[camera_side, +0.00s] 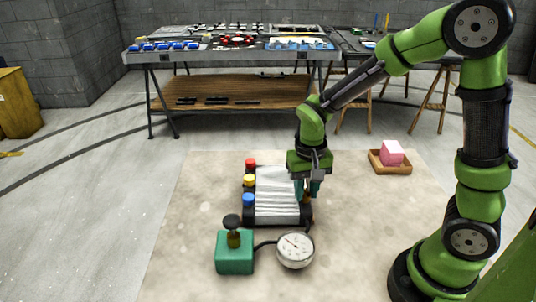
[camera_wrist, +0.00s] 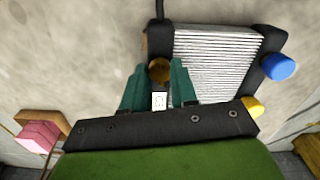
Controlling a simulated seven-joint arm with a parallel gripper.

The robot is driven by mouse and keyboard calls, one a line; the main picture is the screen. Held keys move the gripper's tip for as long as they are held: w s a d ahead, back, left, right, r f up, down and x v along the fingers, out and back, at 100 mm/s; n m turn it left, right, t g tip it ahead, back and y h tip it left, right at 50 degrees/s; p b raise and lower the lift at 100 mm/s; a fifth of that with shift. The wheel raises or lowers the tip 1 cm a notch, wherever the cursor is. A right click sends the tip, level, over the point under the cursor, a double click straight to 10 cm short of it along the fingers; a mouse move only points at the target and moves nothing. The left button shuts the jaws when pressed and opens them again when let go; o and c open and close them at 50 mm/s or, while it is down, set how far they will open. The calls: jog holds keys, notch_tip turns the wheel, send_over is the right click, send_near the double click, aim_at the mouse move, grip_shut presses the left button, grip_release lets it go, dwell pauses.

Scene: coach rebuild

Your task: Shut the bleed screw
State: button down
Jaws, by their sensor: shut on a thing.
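A ribbed radiator (camera_side: 277,192) with black end tanks lies on the pale mat; it also shows in the wrist view (camera_wrist: 215,60). The brass-coloured bleed screw (camera_wrist: 159,69) sits at the tank on the side away from the coloured caps. My gripper (camera_side: 308,190) points down at that side, and its teal fingers (camera_wrist: 157,77) are shut on the bleed screw, one on each side. A small white tag (camera_wrist: 159,101) with a dark mark shows between the fingers. The screw's turn position cannot be read.
Red (camera_side: 251,162), yellow (camera_side: 249,180) and blue (camera_side: 248,199) caps line the radiator's left tank. A green box (camera_side: 235,254) with a black knob and a dial gauge (camera_side: 295,250) stand in front. A pink block (camera_side: 391,152) sits in a wooden tray (camera_side: 376,165) at right.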

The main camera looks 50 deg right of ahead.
aim_at(306, 191)
jog(key=shift+m, duration=1.2)
jog(key=c, duration=0.9)
grip_release()
notch_tip(306, 191, up, 17)
